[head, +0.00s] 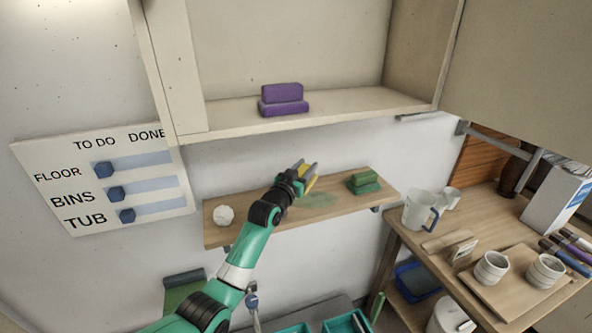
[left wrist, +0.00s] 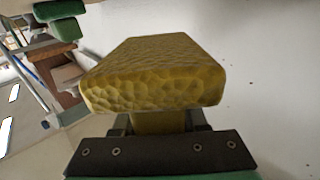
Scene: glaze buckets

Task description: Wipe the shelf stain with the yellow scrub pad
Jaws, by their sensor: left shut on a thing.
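The yellow scrub pad (left wrist: 155,75) fills the middle of the left wrist view, with a bumpy, dimpled surface. In the head view the yellow scrub pad (head: 308,184) shows between the fingers of my left gripper (head: 305,175), which is shut on it. The gripper is over the middle of the small wooden wall shelf (head: 235,238). A faint green stain (head: 318,201) lies on that shelf, just right of the gripper and partly hidden by it. I cannot tell whether the pad touches the shelf. My right gripper is in neither view.
Green blocks (head: 363,183) are stacked on the shelf's right end, and a white ball (head: 223,215) is at its left. A cupboard (head: 345,104) holding purple blocks (head: 283,99) overhangs behind. A table at right bears a pitcher (head: 420,210) and cups (head: 491,268).

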